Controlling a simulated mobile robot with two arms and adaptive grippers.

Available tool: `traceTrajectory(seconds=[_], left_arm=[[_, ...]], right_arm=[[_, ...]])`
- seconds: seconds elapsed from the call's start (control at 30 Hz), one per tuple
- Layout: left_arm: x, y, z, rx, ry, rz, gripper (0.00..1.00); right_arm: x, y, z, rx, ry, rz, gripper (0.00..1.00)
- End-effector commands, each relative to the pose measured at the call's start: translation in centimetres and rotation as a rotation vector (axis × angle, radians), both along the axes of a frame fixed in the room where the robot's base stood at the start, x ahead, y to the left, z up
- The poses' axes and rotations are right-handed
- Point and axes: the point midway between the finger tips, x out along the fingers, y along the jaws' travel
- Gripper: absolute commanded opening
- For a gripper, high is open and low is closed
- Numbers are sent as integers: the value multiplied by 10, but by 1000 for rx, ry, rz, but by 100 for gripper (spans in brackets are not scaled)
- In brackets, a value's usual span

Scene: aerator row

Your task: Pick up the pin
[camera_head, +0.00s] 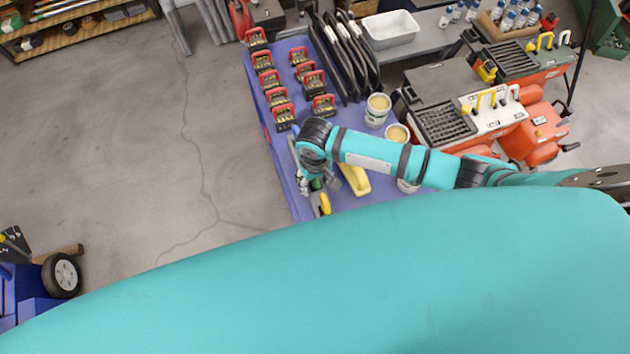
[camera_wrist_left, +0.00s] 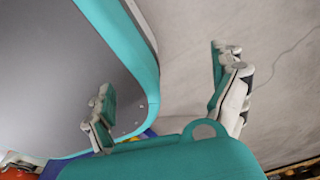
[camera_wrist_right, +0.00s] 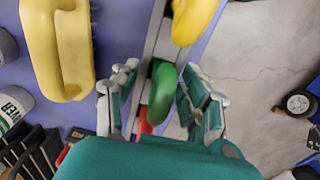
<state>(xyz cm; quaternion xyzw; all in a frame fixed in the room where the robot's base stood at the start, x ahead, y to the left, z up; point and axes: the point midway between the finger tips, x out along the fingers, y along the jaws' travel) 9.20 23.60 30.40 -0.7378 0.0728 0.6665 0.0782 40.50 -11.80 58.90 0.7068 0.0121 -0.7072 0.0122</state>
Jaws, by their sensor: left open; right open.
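A green rounded piece (camera_wrist_right: 163,85) stands in a grey rail between a yellow piece (camera_wrist_right: 195,18) and a red piece (camera_wrist_right: 143,122). These look like pin handles, but I cannot tell which one is the pin meant. My right gripper (camera_wrist_right: 160,76) is open, with one finger on each side of the green piece; contact is not clear. In the head view the green piece (camera_head: 316,184) and yellow piece (camera_head: 325,203) show at the table's left edge, under my right wrist. My left gripper (camera_wrist_left: 160,80) is open and empty, over the floor beside my body.
A blue table (camera_head: 290,200) holds several red-handled items (camera_head: 284,114), black curved parts (camera_head: 345,55), white tubs (camera_head: 377,108) and a yellow handle (camera_head: 355,179) beside my right gripper. Orange machines (camera_head: 540,128) stand to the right. The floor (camera_head: 130,130) left of the table is clear.

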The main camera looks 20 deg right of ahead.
Motion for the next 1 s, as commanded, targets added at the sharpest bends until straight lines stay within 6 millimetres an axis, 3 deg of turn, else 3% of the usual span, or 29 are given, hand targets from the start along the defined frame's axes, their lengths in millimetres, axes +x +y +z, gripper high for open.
traceTrajectory(seconds=[0.27, 0.6, 1.0], left_arm=[[-10, 1, -1, 1, 16, 0, 96], [-9, 0, -1, 1, 14, -1, 96], [-6, 0, 0, 0, 9, -2, 96]], right_arm=[[0, 0, -3, 0, -1, 0, 44], [0, 0, -3, 0, -1, 0, 0], [1, 0, -1, 0, -2, 0, 0]])
